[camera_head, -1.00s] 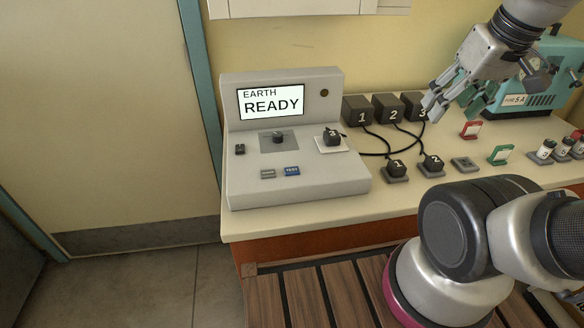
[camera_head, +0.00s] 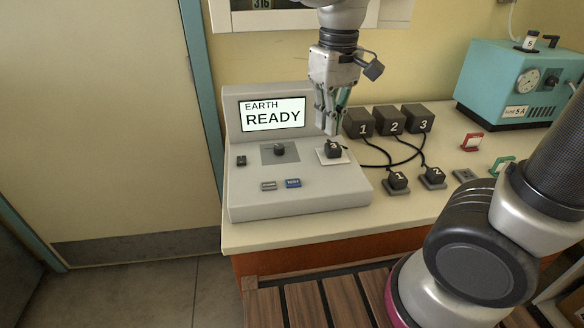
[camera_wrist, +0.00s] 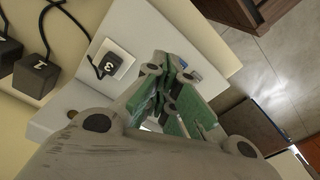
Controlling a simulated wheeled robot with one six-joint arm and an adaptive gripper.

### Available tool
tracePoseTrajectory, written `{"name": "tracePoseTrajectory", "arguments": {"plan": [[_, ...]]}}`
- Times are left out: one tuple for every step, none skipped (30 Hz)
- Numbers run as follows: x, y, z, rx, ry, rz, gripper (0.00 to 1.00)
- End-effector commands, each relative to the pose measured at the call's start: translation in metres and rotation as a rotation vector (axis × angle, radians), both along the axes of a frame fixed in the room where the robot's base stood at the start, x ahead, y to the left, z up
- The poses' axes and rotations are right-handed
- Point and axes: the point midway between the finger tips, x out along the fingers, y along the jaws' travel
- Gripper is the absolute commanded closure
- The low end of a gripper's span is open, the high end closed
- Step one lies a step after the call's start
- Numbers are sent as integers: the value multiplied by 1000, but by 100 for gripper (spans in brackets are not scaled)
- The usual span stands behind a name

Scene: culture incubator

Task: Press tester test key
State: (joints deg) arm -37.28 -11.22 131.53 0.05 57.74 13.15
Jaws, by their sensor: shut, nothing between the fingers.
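The tester (camera_head: 330,193) is a light grey console on the counter's left end. Its screen (camera_head: 272,114) reads "EARTH READY". The blue test key (camera_head: 293,183) is on the lower front panel, right of a grey key (camera_head: 268,186). A dark plug marked 3 (camera_head: 333,149) sits on the tester's right side, and it also shows in the wrist view (camera_wrist: 108,64). My gripper (camera_head: 330,130) is shut and empty, pointing down above and behind plug 3, up and right of the test key. In the wrist view its green-padded fingers (camera_wrist: 178,95) cover part of the tester.
Dark boxes 1 (camera_head: 357,122), 2 (camera_head: 390,120) and 3 (camera_head: 417,118) stand right of the tester, with cables to plugs. Plugs 1 (camera_head: 397,180) and 2 (camera_head: 433,176) sit on the counter. A teal machine (camera_head: 515,85) stands at the back right.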

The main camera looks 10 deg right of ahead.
Motion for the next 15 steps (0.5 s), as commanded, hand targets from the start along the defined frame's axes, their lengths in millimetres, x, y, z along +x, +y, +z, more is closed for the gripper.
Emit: {"name": "tracePoseTrajectory", "arguments": {"plan": [[5,25,-5,-16,21,-7,100],[7,37,-6,-23,30,-28,100],[12,53,-8,-31,38,-71,100],[17,62,-7,-32,40,-116,100],[22,66,-4,-30,39,-170,100],[27,68,2,-21,32,-235,100],[29,69,6,-15,28,-275,100],[30,70,8,-12,26,-309,100],[29,69,9,-13,27,-348,100],[29,69,8,-14,29,-370,100],[29,68,8,-15,31,-387,100],[28,68,8,-16,31,-405,100],[28,68,8,-16,31,-413,100],[28,68,8,-16,31,-419,100],[28,68,8,-16,31,-423,100]]}}
